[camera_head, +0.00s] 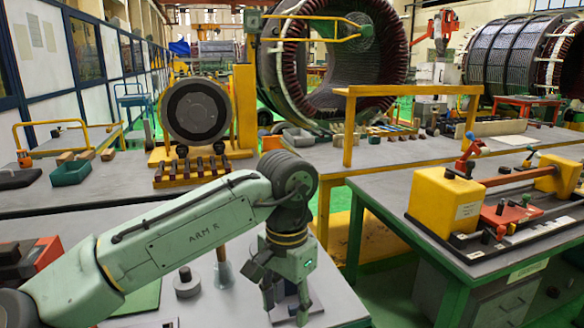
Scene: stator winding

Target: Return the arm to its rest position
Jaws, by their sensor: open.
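My arm (180,235), pale green and marked "ARM R", reaches from the lower left to the middle of the camera_head view. It bends down at a dark ribbed joint. My gripper (285,305) hangs below it, pointing down over the near grey table, with its two fingers apart.
The near table holds a small round metal part (187,283), an upright rod (223,268) and a green mat (138,298). A green-framed bench (390,205) with a yellow fixture (447,196) stands at right. A bench with a round coil (195,110) is behind. Large stators stand further back.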

